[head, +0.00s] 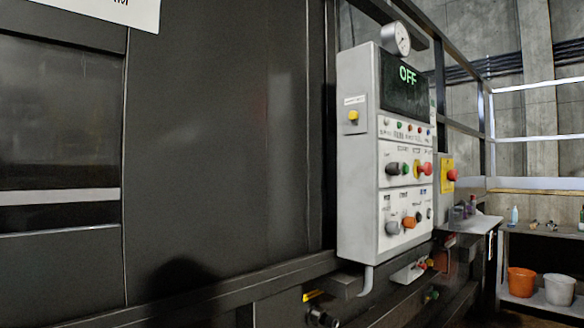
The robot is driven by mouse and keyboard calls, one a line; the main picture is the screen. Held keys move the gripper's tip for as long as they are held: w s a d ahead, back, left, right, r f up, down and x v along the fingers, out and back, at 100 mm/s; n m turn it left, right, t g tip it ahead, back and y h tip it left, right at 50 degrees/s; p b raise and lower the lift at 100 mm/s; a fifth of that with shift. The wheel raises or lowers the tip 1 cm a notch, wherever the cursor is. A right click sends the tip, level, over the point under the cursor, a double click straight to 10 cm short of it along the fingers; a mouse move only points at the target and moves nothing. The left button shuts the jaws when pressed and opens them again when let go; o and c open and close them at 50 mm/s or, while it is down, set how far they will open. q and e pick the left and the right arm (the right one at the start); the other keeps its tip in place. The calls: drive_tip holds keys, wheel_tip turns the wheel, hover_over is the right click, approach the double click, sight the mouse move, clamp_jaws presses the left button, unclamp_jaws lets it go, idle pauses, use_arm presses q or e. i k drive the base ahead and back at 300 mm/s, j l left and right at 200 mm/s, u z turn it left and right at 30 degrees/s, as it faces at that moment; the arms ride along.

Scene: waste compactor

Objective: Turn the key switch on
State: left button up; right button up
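A light grey control box (357,190) is mounted on the dark machine, its front turned to the right. Its screen (405,88) reads OFF in green. A yellow knob (353,116) is on the box's left side. I cannot tell which of these is the key switch, or its position. Neither gripper is in view.
The large dark machine wall (220,150) fills the left. A round gauge (396,38) tops the box. A yellow plate with a red button (452,175) is to its right. Farther right, a shelf holds an orange bucket (521,281) and a white bucket (559,289).

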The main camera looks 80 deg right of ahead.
sight(392, 169)
drive_tip(key=z, duration=3.35)
